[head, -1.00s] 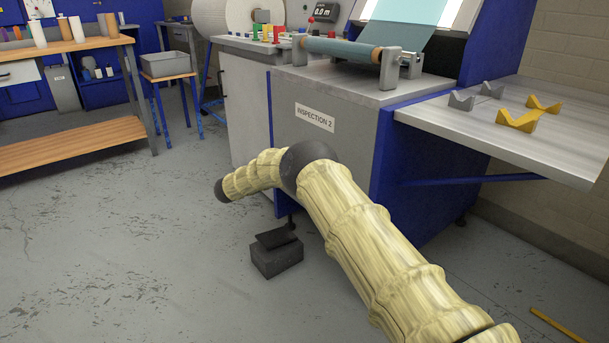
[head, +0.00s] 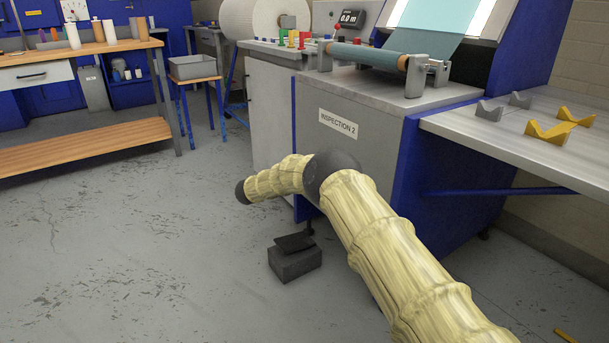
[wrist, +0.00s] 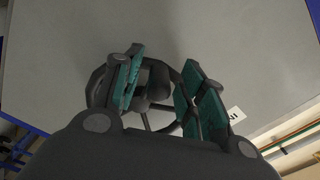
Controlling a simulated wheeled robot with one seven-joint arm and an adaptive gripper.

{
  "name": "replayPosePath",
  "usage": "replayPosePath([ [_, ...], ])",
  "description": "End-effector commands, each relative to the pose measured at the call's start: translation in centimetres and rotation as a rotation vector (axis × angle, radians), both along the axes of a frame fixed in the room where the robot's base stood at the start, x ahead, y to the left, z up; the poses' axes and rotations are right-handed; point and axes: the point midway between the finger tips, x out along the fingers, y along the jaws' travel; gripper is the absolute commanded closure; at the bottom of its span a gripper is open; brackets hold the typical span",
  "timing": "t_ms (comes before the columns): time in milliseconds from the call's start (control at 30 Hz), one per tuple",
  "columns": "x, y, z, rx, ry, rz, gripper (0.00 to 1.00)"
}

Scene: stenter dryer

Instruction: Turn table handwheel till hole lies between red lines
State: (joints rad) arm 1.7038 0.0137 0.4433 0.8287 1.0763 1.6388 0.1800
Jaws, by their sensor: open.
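In the wrist view a dark round handwheel (wrist: 97,84) with spokes shows against a grey panel (wrist: 230,45), behind and between my fingers. My gripper (wrist: 163,60) is open, with its teal-padded fingers apart on either side of the wheel's middle. I cannot tell whether they touch it. Part of the wheel is hidden by the fingers and gripper body. I cannot make out a hole or red lines. In the head view my pale-sleeved arm reaches to the front of the machine labelled INSPECTION 2 (head: 338,124); the gripper and wheel are not seen there.
A black foot pedal (head: 294,263) stands on the floor by the machine. A side shelf (head: 465,128) with grey and yellow cradles juts out at right. A wooden bench (head: 85,142) and a grey bin (head: 193,67) on a stool are at left. The floor at left is clear.

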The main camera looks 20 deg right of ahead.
Motion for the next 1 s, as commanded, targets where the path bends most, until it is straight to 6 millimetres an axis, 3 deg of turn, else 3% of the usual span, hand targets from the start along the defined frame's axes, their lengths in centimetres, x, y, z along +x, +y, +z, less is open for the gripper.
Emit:
replayPosePath([
  [267,-0.3,1.2,-0.1,0.000,0.001,0.001,0.59],
  [700,-2.6,8.5,0.0,0.000,0.001,0.002,0.59],
  [1000,-3.4,11.3,0.0,0.000,0.001,0.000,0.59],
])
